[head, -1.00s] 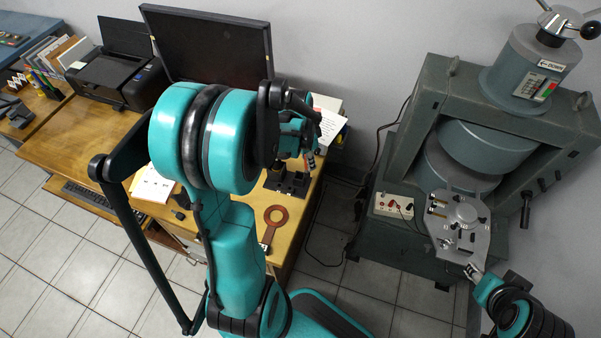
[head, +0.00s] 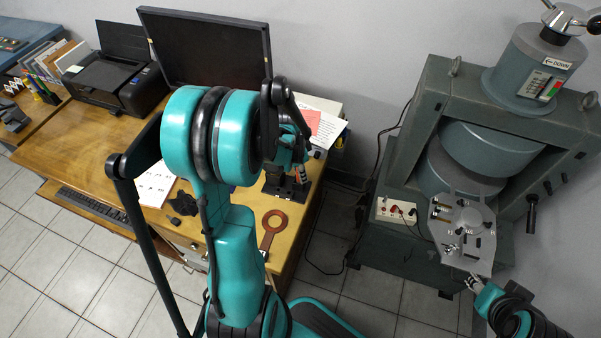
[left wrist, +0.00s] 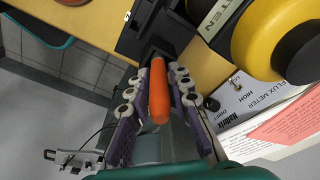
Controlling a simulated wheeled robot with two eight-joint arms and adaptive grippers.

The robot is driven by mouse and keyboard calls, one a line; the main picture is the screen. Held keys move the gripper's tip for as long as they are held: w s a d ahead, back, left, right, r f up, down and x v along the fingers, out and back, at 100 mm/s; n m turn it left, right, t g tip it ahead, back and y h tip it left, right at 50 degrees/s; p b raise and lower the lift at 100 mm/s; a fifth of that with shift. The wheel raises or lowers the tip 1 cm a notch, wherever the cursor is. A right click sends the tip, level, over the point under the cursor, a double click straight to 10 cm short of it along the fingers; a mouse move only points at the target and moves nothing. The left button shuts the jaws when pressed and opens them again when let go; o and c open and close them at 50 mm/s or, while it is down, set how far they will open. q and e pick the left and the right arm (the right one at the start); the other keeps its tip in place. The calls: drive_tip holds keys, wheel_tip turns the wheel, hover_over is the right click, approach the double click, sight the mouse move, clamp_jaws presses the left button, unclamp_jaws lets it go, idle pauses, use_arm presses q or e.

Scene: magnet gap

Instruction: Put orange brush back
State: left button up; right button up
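The orange brush (left wrist: 159,95) stands between the fingers of my left gripper (left wrist: 158,78) in the left wrist view, its near end toward the camera. The fingertips lie close against both its sides. Its far end points at a black holder (left wrist: 135,42); whether it is inside cannot be told. In the head view the left gripper (head: 298,155) is over the black holder (head: 287,187) on the desk, and a small reddish part of the brush shows below the fingers. My right gripper (head: 473,284) is at the lower edge of a grey metal plate (head: 480,262); its fingers are unclear.
A brown ring with a handle (head: 271,225) lies on the desk (head: 100,135) near the holder. A yellow-and-black round object (left wrist: 270,35) and a flux meter (left wrist: 238,97) with papers are beside the gripper. A large grey magnet (head: 490,150) stands at right.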

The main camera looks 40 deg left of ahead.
use_arm(q)
drive_tip(key=shift+o, duration=0.6)
drive_tip(key=shift+r+p, duration=0.3)
wheel_tip(320, 180, up, 11)
drive_tip(key=s+p, duration=0.2)
drive_tip(key=p, duration=0.2)
drive_tip(key=s+d+r+n+t, duration=0.2)
drive_tip(key=s+d+r, duration=0.1)
drive_tip(key=d, duration=0.6)
drive_tip(key=s+d+r+n+t, duration=0.3)
drive_tip(key=d+r, duration=0.2)
drive_tip(key=d, duration=0.4)
drive_tip(key=shift+r+t+y+p, duration=0.15)
drive_tip(key=shift+t+y+p, duration=0.15)
drive_tip(key=shift+y, duration=0.1)
